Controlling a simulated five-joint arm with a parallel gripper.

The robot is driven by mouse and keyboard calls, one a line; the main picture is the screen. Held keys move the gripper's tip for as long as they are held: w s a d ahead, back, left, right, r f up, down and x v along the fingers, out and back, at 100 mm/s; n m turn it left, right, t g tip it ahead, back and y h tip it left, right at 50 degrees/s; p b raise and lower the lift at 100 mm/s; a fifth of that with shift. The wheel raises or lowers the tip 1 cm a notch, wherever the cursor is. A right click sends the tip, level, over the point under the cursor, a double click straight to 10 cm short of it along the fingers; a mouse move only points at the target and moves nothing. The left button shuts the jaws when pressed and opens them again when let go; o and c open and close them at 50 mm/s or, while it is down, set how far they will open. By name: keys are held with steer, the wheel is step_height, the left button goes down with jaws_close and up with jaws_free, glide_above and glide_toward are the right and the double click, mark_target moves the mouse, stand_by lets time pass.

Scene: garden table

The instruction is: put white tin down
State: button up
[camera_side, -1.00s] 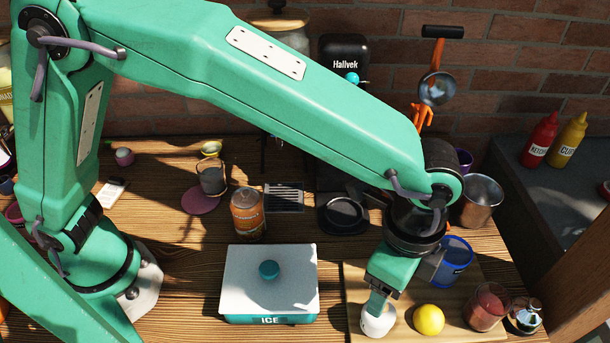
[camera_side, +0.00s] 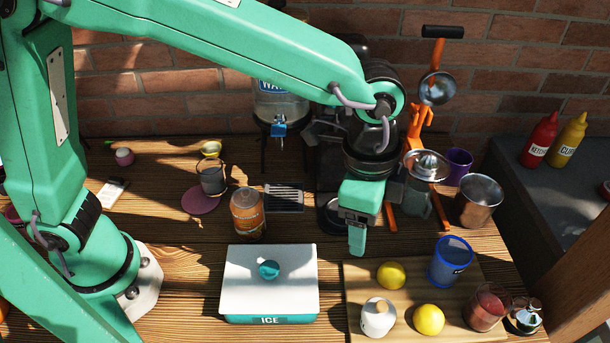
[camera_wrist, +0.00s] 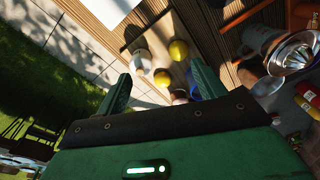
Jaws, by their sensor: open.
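The white tin (camera_side: 378,317) stands upright near the front left of the wooden cutting board (camera_side: 450,315), with a pale knob on top. It also shows in the wrist view (camera_wrist: 141,61), between and beyond the fingers. My gripper (camera_side: 357,240) is up and behind the tin, well apart from it, pointing down over the table behind the board. In the wrist view my gripper's two green fingers (camera_wrist: 158,90) are spread apart with nothing held between them.
Lemons (camera_side: 428,319), a blue cup (camera_side: 450,262), a red jar (camera_side: 487,307) and a small metal-topped bottle (camera_side: 524,315) stand around the board. A white ice box (camera_side: 270,280) is to its left. A juicer (camera_side: 428,170) and a metal cup (camera_side: 478,201) stand behind.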

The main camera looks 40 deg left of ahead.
steer(key=w+a+r+n, duration=0.1)
steer(key=a+r+n, duration=0.25)
steer(key=a, duration=0.55)
steer(key=s+a+r+n+t, duration=0.1)
steer(key=s+a+n, duration=0.4)
steer(key=a, duration=0.6)
steer(key=s+a+r+n+t, duration=0.1)
steer(key=s+a+n+t, duration=0.2)
steer(key=a, duration=0.8)
steer(key=shift+s+a+r+n+t+y, duration=0.25)
steer(key=shift+s+a+n+t+y, duration=0.15)
steer(key=shift+s+n, duration=0.8)
